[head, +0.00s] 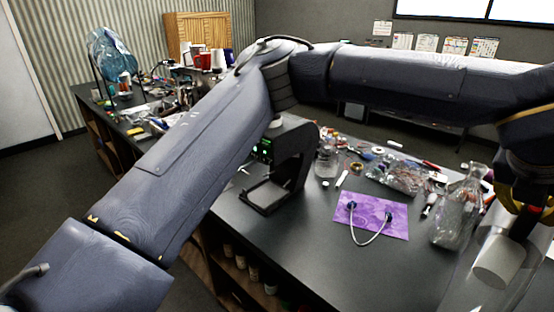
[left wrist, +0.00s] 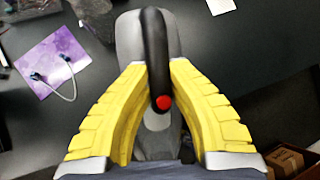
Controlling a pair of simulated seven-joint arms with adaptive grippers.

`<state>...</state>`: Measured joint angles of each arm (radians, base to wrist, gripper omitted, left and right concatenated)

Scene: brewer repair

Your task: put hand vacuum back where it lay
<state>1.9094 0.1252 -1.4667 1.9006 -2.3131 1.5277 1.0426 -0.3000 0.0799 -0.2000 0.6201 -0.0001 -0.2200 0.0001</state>
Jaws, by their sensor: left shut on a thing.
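My left gripper (head: 525,195) is at the right edge of the head view, partly cut off. In the left wrist view its yellow fingers (left wrist: 158,80) are shut on the black handle of the hand vacuum (left wrist: 155,45), which has a red button and a grey body. In the head view the vacuum (head: 500,258) shows below the gripper as a clear shell with a pale part inside, at the lower right over the dark table (head: 300,280). I cannot tell whether it touches the table. My right gripper is not in view.
A purple sheet (head: 385,215) with a looped cable lies left of the vacuum. A glass flask (head: 458,210) stands close beside it. A black brewer (head: 290,165), a glass jar (head: 327,160) and small clutter are farther back. The table's front middle is clear.

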